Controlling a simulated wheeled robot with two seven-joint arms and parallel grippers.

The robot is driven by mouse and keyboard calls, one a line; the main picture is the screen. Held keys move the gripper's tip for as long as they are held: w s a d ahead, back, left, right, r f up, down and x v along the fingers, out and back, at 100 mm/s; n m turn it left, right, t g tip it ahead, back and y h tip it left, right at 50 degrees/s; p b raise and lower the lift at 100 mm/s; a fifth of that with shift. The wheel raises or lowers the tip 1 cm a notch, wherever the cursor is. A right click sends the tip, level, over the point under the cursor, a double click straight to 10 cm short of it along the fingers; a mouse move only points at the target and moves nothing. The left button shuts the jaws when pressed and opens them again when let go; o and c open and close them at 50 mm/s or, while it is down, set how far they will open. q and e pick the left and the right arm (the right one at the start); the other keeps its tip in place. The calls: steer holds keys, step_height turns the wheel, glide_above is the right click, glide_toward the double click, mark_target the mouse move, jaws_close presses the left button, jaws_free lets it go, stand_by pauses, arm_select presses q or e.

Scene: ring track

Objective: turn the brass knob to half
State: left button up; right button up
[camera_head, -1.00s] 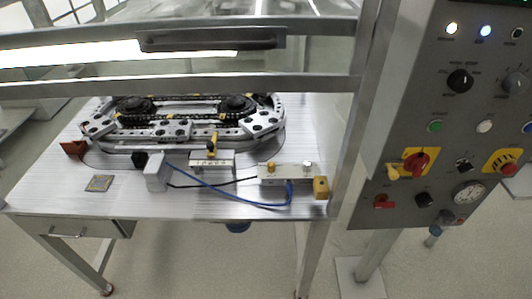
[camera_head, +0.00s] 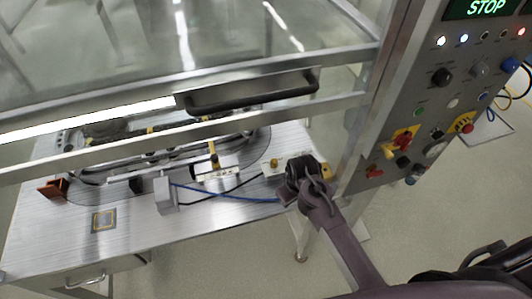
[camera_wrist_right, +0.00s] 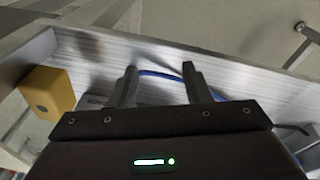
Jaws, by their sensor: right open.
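The small brass knob (camera_head: 274,162) stands on top of a pale block (camera_head: 268,169) near the front right of the metal table. My right gripper (camera_head: 296,188) is just right of the knob in the head view and covers the right part of that block. In the right wrist view my right gripper (camera_wrist_right: 160,80) has its two fingers apart with nothing held between them. The knob cannot be made out in the wrist view. My left gripper is not in view.
A yellow block (camera_wrist_right: 48,93) sits near the table edge, left of the fingers in the wrist view. A blue hose (camera_head: 225,195) crosses the table. A frame with a black handle (camera_head: 250,95) spans above the table. The control panel (camera_head: 425,120) stands at right.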

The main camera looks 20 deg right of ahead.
mark_target(274, 161)
steer(key=shift+n+g, duration=0.3)
steer(key=shift+n, duration=0.2)
steer(key=w, duration=0.2)
steer(key=w+r, duration=0.1)
steer(key=w, duration=0.1)
steer(key=w+r, duration=0.1)
steer(key=w, duration=0.1)
steer(key=shift+w+r+p, duration=0.1)
steer(key=shift+r+p, duration=0.15)
steer(key=shift+p, duration=0.15)
steer(key=shift+n+g, duration=0.6)
steer(key=shift+n, duration=0.3)
steer(key=w+r, duration=0.2)
steer(key=w+a+r, duration=0.1)
steer(key=w+r, duration=0.1)
steer(key=w, duration=0.1)
steer(key=w+a+r+p, duration=0.1)
steer(key=w+r, duration=0.1)
steer(key=w, duration=0.1)
steer(key=shift+r, duration=0.25)
step_height(274, 161, down, 7)
steer(key=shift+f+p, duration=0.2)
steer(key=shift+p, duration=0.15)
jaws_close()
